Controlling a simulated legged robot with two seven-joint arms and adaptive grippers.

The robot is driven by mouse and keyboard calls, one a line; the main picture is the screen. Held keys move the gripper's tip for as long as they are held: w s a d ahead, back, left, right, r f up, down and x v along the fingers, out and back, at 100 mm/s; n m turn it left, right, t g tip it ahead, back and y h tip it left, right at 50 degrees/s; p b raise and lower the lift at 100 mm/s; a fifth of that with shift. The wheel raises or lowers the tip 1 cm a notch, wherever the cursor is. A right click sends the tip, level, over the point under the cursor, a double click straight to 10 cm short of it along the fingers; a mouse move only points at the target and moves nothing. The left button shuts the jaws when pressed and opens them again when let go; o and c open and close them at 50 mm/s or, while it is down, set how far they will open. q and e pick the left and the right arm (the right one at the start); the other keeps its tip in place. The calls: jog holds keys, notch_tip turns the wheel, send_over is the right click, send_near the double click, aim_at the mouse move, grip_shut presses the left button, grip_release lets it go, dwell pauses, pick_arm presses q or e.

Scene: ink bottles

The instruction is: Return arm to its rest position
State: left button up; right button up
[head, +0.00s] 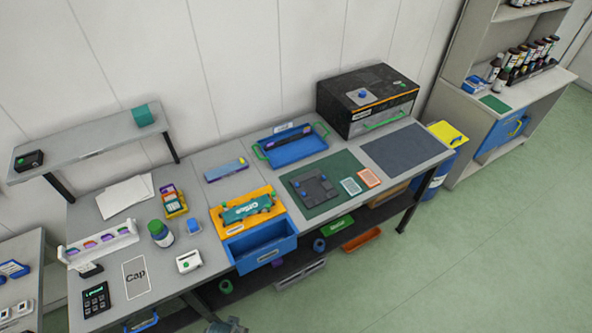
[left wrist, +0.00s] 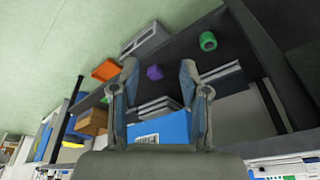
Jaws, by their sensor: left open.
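My left gripper (left wrist: 159,72) is open in the left wrist view, its two fingers spread apart with nothing held between the tips. A blue panel with a white label (left wrist: 160,130) shows between the finger bases; I cannot tell its distance. In the head view a small grey part, apparently the tip of my left gripper (head: 228,325), shows at the bottom edge, in front of the table and below the open blue drawer (head: 265,250). Most of the left arm is out of the head view. My right gripper is in neither view.
The grey table (head: 222,150) holds a green-capped bottle (head: 160,233), a white rack (head: 100,245), a blue tray (head: 291,150) and a black box (head: 366,100). Under it, a dark lower shelf (left wrist: 190,50) carries an orange tray (left wrist: 106,70) and a green ring (left wrist: 208,41). The green floor in front is clear.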

pick_arm(q)
jog(key=s+f+g+b, duration=0.1)
jog(key=s+f+b, duration=0.15)
jog(key=f, duration=0.95)
jog(key=s+f+b, duration=0.2)
jog(key=s+f, duration=0.2)
jog(key=f, duration=0.7)
jog(key=s+a+f+g+b, duration=0.1)
jog(key=s+a+f+b, duration=0.1)
jog(key=s+f, duration=1.1)
jog(key=shift+s+a+f+b, duration=0.3)
jog(key=shift+s+a, duration=0.45)
jog(key=shift+s, duration=0.15)
